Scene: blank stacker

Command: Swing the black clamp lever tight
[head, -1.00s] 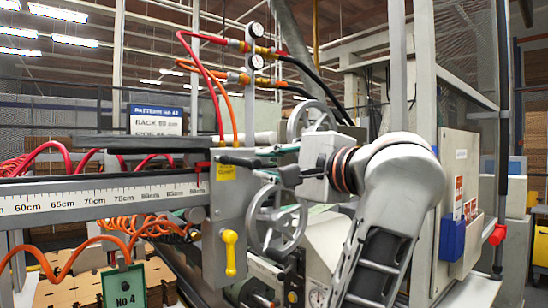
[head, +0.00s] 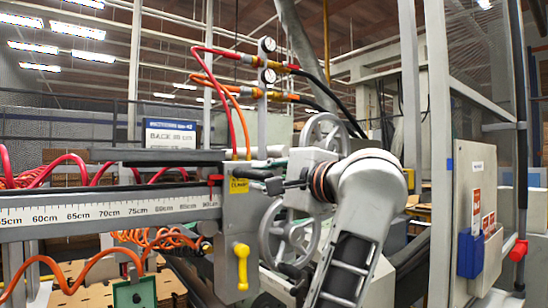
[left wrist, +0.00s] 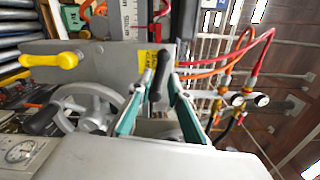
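The black clamp lever (head: 252,173) sticks out at the top of the grey end plate (head: 236,222), by a yellow label. In the left wrist view, the lever (left wrist: 157,82) lies lengthwise between my left gripper's two fingers. My left gripper (head: 277,184) is close beside the lever in the head view, coming from its right. In the left wrist view, the gripper (left wrist: 163,84) is open, its teal-edged fingers apart on either side of the lever. I cannot tell whether either finger touches it. My right gripper is not in view.
A yellow handle (head: 241,265) hangs on the plate's front below the lever. A grey handwheel (head: 289,232) stands close behind my gripper. The ruler rail (head: 110,210) runs left from the plate. Red and orange hoses rise to gauges (head: 268,76) above.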

